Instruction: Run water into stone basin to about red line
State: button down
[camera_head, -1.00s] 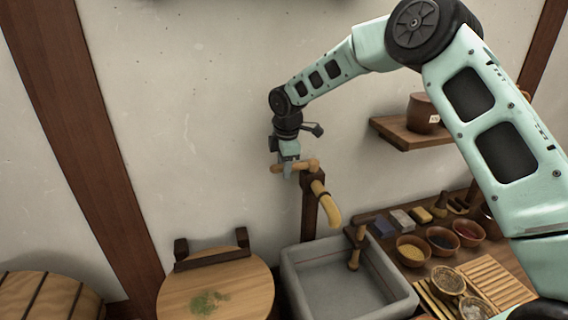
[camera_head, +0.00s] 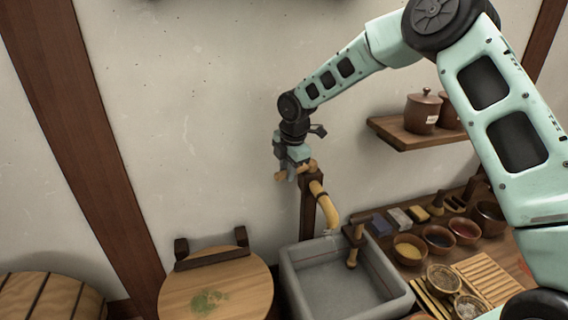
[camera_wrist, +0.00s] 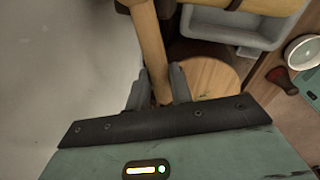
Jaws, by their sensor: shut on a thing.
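The grey stone basin (camera_head: 291,282) stands below a wooden post with a curved yellowish spout (camera_head: 328,208). The spout's mouth is over the basin's back. A wooden tap handle (camera_head: 280,177) sits on top of the post. My gripper (camera_head: 293,172) is shut on this handle; in the wrist view the handle (camera_wrist: 150,45) runs between the two grey fingers (camera_wrist: 156,90). The basin (camera_wrist: 230,28) also shows at the top there. I cannot make out a clear water stream or level.
A round wooden lid or table (camera_head: 235,285) with a green patch stands left of the basin. A bench on the right holds several bowls (camera_head: 409,248), coloured blocks and a slatted rack (camera_head: 488,278). A wall shelf (camera_head: 408,136) holds brown lidded jars.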

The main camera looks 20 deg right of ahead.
jog(key=s+d+n+g+y+p, duration=0.1)
jog(key=s+d+n+p, duration=0.3)
jog(key=n+p, duration=0.3)
jog(key=shift+s+d+r+n, duration=0.15)
jog(key=shift+s+d+n, duration=0.25)
jog(key=shift+n, duration=0.5)
jog(key=c, duration=1.2)
grip_release()
jog(key=shift+s, duration=0.1)
jog(key=shift+c, duration=0.2)
jog(key=d+r+b, duration=0.1)
jog(key=r+b, duration=0.1)
jog(key=r, duration=0.6)
jog(key=s+d+r+b, duration=0.1)
jog(key=d+r+b, duration=0.1)
jog(key=r, duration=0.7)
jog(key=shift+s, duration=0.3)
